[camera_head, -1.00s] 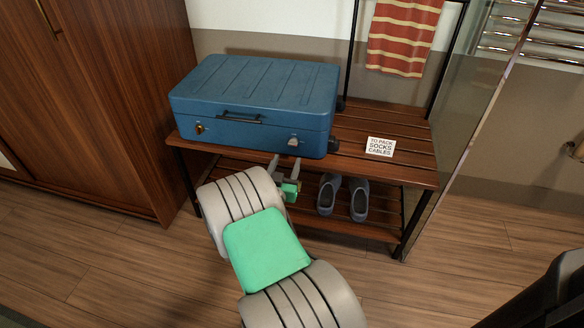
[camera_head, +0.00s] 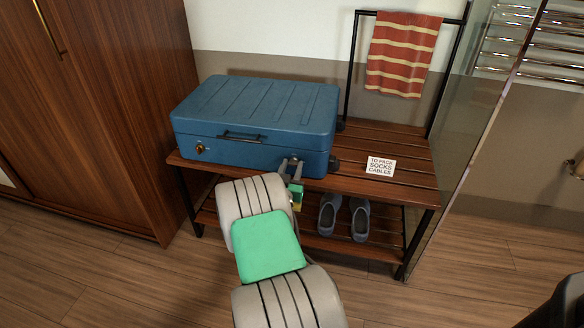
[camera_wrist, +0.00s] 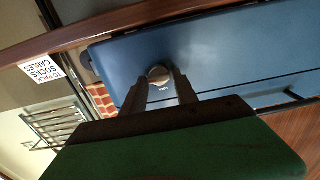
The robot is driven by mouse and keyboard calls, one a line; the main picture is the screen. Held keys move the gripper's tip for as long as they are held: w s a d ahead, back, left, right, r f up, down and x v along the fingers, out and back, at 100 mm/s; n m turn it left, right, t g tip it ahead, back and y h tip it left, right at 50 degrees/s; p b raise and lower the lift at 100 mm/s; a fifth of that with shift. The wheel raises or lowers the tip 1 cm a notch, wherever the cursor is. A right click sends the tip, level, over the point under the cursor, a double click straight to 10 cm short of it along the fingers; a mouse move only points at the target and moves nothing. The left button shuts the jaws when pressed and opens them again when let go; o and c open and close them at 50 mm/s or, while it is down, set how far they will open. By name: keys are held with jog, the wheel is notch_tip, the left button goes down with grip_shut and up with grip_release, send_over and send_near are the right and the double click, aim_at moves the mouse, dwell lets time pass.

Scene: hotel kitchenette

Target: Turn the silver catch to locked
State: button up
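The silver catch (camera_wrist: 158,73) is a rounded metal knob on the front of the blue suitcase (camera_head: 240,110), near its right end. A small label is beside the catch in the wrist view, too small to read surely. My gripper (camera_head: 291,167) is at the catch and hides most of it in the head view. In the wrist view its two fingers (camera_wrist: 158,80) are apart, with the catch between or just beyond their tips. I cannot tell whether they touch it. A second, brass-coloured catch (camera_head: 200,148) is on the left of the suitcase front.
The suitcase lies on a slatted wooden rack (camera_head: 395,180). Grey shoes (camera_head: 330,212) are on the lower shelf. A striped towel (camera_head: 402,55) hangs behind. A wooden wardrobe (camera_head: 110,110) is at left, a glass panel at right.

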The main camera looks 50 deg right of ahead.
grip_shut()
jog(key=shift+n, duration=0.3)
jog(key=n, duration=0.3)
jog(key=shift+w+n, duration=0.1)
jog(key=shift+n, duration=0.2)
jog(key=n, duration=0.4)
jog(key=shift+a+n, duration=0.1)
jog(key=shift+n, duration=0.2)
jog(key=n+p, duration=0.1)
jog(key=n, duration=0.3)
jog(key=shift+w, duration=0.1)
jog(key=n+p, duration=0.1)
jog(key=n, duration=0.4)
jog(key=shift+f, duration=0.15)
